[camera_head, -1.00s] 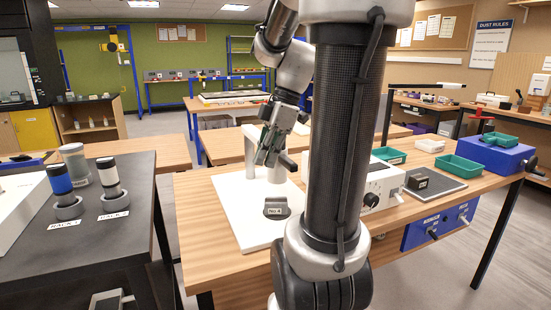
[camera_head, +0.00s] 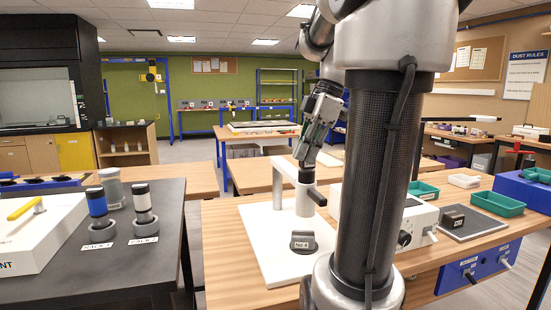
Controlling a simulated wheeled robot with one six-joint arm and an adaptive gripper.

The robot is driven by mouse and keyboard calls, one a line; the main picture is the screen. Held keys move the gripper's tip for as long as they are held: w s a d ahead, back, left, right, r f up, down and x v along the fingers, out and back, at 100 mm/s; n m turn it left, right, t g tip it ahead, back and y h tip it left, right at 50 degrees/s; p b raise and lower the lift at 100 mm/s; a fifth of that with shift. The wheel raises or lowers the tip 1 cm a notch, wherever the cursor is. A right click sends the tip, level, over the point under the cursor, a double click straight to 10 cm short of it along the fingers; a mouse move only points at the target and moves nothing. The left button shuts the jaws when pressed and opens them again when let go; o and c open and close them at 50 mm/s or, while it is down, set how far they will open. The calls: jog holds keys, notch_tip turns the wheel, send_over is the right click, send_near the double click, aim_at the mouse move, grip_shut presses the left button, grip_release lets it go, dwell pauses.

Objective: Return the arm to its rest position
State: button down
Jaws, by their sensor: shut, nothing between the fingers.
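My arm rises on the right of the head view, its dark mesh link in front of the wooden bench (camera_head: 232,212). My gripper (camera_head: 306,160) hangs fingers down at the far side of the arm. It is shut and empty. The stand is on a white board (camera_head: 262,238). A dark block labelled No.4 (camera_head: 303,242) lies on that board, clear of my gripper.
A white instrument box (camera_head: 423,222) and green trays (camera_head: 497,203) stand to the right. A black table (camera_head: 125,260) at left holds two capped cylinders (camera_head: 97,205) in round holders and a white box with a yellow handle (camera_head: 30,240). Floor shows between the tables.

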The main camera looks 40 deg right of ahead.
notch_tip(320, 180, down, 5)
jog(key=s+d+m+h, duration=0.1)
jog(key=s+m+h, duration=0.1)
jog(key=m, duration=1)
jog(key=s+a+f+m+t+h, duration=0.1)
jog(key=s+a+f, duration=0.4)
jog(key=a, duration=0.5)
jog(key=shift+t+h, duration=0.3)
jog(key=shift+t, duration=0.6)
jog(key=shift+s, duration=0.1)
